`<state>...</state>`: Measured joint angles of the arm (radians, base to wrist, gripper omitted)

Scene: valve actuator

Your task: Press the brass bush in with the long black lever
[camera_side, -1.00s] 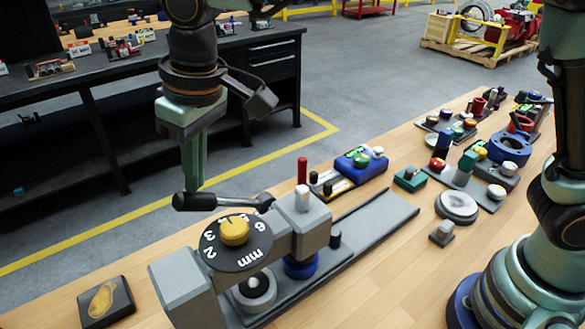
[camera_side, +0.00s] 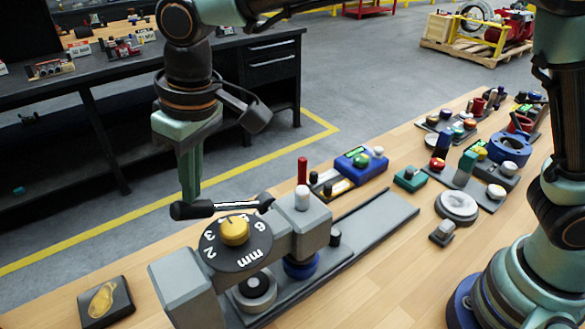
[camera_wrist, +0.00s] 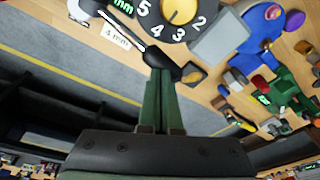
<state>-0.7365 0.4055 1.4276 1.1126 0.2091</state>
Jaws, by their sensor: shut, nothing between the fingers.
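The long black lever (camera_side: 192,210) sticks out to the left from the grey press (camera_side: 312,222), with a dark grip and a thin bright rod. My gripper (camera_side: 190,196) is shut and empty, pointing down, with its fingertips at the lever's grip. In the wrist view the green fingers (camera_wrist: 160,100) reach the lever's dark end (camera_wrist: 155,57); whether they touch is hard to tell. The press has a black dial (camera_side: 237,244) with a yellow knob (camera_side: 234,231). A ring-shaped part (camera_side: 255,290) sits under the dial; I cannot make out the brass bush.
A red post (camera_side: 302,170) and a white-topped knob (camera_side: 302,198) stand on the press. A dark plate with a gold shape (camera_side: 106,301) lies at the front left. Several coloured fixtures, including a blue box (camera_side: 360,167), fill the bench's right side.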

